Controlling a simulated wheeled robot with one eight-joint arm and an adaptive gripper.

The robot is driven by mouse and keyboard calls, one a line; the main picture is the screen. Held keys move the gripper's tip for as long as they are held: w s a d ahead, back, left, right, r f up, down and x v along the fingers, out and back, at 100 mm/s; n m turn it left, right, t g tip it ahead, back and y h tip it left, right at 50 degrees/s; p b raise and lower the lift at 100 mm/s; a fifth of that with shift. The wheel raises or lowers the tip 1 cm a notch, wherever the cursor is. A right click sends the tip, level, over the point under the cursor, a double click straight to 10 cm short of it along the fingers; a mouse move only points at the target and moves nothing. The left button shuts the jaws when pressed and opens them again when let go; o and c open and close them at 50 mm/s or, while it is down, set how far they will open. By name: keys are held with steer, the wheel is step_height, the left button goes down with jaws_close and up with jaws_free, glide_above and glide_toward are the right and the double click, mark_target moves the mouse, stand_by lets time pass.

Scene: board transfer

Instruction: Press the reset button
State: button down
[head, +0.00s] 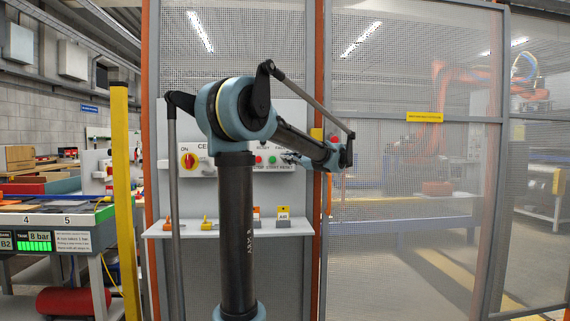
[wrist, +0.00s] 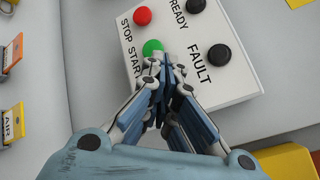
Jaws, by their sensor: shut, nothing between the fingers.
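A light control box (wrist: 186,35) fills the upper middle of the wrist view. It carries a red STOP button (wrist: 142,16), a green START button (wrist: 153,47) and dark round READY (wrist: 197,6) and FAULT (wrist: 219,55) pieces. The reset button itself is not visible; in the head view a RESET label (head: 287,169) shows at the right end of the button row. My gripper (wrist: 172,70) is shut and empty, its tips over the box just past the green button. The tips cover the spot beyond START in that row. I cannot tell whether they touch anything.
The panel's ON switch (head: 188,160), red on yellow, is to the left. A shelf (head: 230,232) below holds several tagged orange and yellow items. An orange post (head: 318,100) and mesh fence stand right of the panel. A yellow post (head: 122,180) stands left.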

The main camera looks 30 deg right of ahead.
steer(key=shift+s+a, duration=0.2)
steer(key=shift+s, duration=0.35)
steer(key=shift+s+a, duration=0.3)
steer(key=shift+s, duration=0.45)
steer(key=shift+s+a, duration=0.35)
steer(key=shift+s, duration=0.45)
steer(key=shift+s+a, duration=0.3)
steer(key=shift+s, duration=0.45)
